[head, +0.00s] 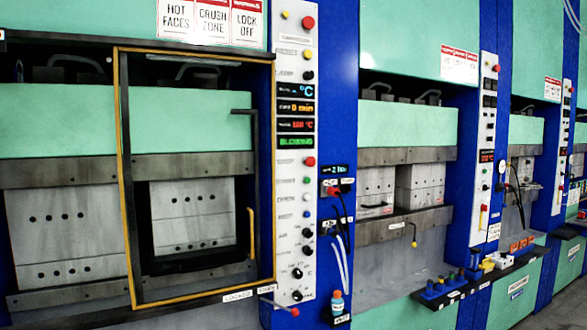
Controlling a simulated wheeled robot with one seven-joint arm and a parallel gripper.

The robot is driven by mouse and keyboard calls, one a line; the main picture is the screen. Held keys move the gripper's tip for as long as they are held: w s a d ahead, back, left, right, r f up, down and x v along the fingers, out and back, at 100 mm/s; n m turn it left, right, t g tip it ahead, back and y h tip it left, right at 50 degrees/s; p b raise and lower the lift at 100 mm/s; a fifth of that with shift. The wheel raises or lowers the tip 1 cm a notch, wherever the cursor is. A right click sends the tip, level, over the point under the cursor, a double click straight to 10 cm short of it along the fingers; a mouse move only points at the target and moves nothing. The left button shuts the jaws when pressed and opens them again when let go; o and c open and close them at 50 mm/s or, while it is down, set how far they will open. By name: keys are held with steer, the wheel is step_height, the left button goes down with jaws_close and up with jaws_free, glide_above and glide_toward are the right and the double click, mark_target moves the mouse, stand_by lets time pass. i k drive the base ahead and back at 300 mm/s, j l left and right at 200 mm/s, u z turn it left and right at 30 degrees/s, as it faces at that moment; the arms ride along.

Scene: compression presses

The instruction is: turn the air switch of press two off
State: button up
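A row of green and blue presses runs from the left to the far right in the head view. The nearest press has a tall white control panel (281,235) with lit displays, coloured buttons and several black knobs, two of them low down, an upper knob (297,272) and a lower knob (297,295). The middle press has a narrower control panel (486,140), and a third panel (561,140) stands farther right. The small labels are too blurred to read, so I cannot tell which control is the air switch, its position, or which press is number two. My gripper is not in view.
A yellow-edged guard door (124,180) stands in front of the nearest press. A black shelf (450,293) with blue holders juts out at the middle press. A small bottle (337,303) stands beside the nearest panel, with cables and hoses above it. Little floor shows.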

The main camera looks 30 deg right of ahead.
mark_target(307, 233)
steer(key=i+l, duration=0.15)
steer(key=i, duration=0.6)
steer(key=i+l, duration=0.1)
steer(key=i, duration=0.6)
steer(key=l+z, duration=0.05)
